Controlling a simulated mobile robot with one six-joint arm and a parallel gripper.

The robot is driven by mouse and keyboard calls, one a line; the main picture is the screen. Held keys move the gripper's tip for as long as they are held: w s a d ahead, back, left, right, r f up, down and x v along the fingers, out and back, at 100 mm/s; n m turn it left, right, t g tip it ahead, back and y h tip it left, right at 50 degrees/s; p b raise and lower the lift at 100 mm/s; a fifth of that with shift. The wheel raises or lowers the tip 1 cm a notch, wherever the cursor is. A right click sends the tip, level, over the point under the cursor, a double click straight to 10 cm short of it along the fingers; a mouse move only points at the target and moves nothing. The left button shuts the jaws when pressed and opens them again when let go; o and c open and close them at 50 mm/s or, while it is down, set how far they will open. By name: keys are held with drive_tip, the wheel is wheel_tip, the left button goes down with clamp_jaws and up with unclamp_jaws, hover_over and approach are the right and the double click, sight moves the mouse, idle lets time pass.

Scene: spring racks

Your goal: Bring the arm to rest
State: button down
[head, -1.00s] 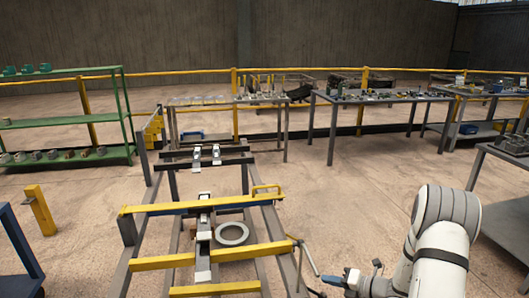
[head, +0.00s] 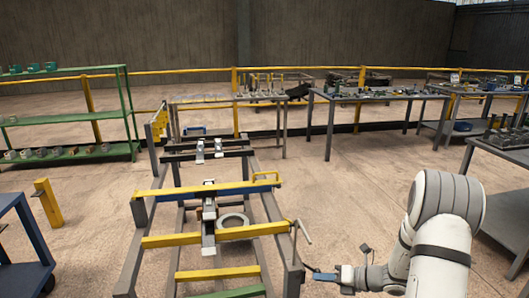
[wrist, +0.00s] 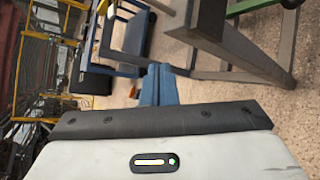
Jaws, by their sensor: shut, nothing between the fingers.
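My arm stands at the lower right of the head view, a thick white link bent downward. My gripper (head: 326,277) shows at its left end, with blue fingers pointing left beside the right leg of the spring rack. The fingers are shut with nothing between them. In the wrist view, my gripper (wrist: 155,84) shows as blue fingers together beyond the dark pad, over the speckled floor. A gap between the gripper and the rack frame cannot be judged surely.
The spring rack (head: 215,239) with yellow bars and a crank handle stands close on the left. A green shelf (head: 68,155), a blue cart (head: 25,238) and several grey tables (head: 375,96) stand around. Bare floor (head: 355,205) lies between the rack and the tables.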

drive_tip(key=s+a+r+n+g+h+p, duration=0.1)
drive_tip(key=s+a+r+n+g+h, duration=0.45)
drive_tip(key=s+r+n, duration=0.95)
drive_tip(key=s+d+r+n+t+h+p, duration=0.1)
drive_tip(key=s+r+n+h, duration=0.2)
drive_tip(key=n, duration=0.6)
drive_tip(key=s+d+r+n+t+h, duration=0.1)
drive_tip(key=s+d+r+n+h, duration=0.1)
drive_tip(key=s+n, duration=0.5)
wheel_tip(320, 180, up, 2)
drive_tip(key=n+h, duration=0.1)
drive_tip(key=n, duration=0.2)
drive_tip(key=shift+n+p, duration=0.3)
drive_tip(key=shift+p, duration=0.05)
